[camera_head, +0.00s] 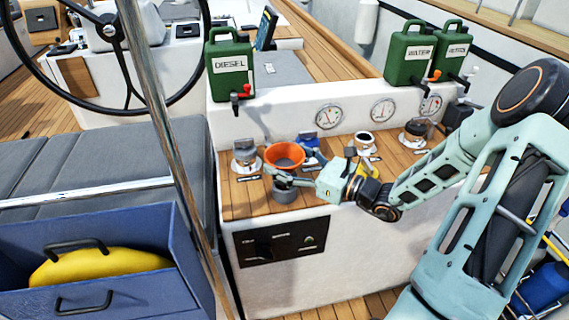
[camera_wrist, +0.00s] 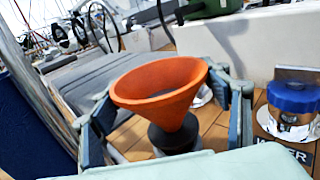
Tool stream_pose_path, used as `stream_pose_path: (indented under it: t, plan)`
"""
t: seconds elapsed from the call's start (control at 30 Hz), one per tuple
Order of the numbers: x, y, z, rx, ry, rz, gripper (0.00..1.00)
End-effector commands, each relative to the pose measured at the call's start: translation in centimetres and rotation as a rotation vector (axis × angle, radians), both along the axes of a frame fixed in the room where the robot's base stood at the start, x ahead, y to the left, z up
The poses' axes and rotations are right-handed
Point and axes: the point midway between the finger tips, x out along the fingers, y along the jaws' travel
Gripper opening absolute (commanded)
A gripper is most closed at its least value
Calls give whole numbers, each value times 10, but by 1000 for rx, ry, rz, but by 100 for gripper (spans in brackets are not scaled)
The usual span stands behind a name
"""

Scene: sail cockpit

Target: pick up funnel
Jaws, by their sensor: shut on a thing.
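The orange funnel (camera_head: 284,156) is at the left part of the wooden-topped counter, wide mouth up. In the wrist view the funnel (camera_wrist: 160,84) is between the two fingers of my gripper (camera_wrist: 172,105), a little tilted. My gripper (camera_head: 284,176) is shut on it, one finger on each side. A dark collar (camera_wrist: 174,138) shows right under the cone. A round grey fitting (camera_head: 284,194) shows below it in the head view. I cannot tell whether the funnel's lower end still touches this fitting.
A blue-capped filler (camera_wrist: 292,105) stands close on the right; other fillers (camera_head: 245,154) stand along the counter (camera_head: 238,204). Green jerrycans marked DIESEL (camera_head: 230,68) and WATER (camera_head: 409,56) stand on the ledge behind. A steel pole (camera_head: 165,120) rises at the left.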

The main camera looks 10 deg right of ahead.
Motion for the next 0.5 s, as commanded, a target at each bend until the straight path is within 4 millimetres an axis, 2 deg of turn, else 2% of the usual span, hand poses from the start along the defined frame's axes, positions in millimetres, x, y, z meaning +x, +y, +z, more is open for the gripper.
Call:
stream_pose_path:
  t: [0.03, 0.37, 0.5]
  plan:
    - [-1, -1, 12, -4, -3, -1, 45]
    - [-51, -7, 71, -4, -1, -1, 45]
    - [-88, -13, 85, -3, 1, -4, 45]
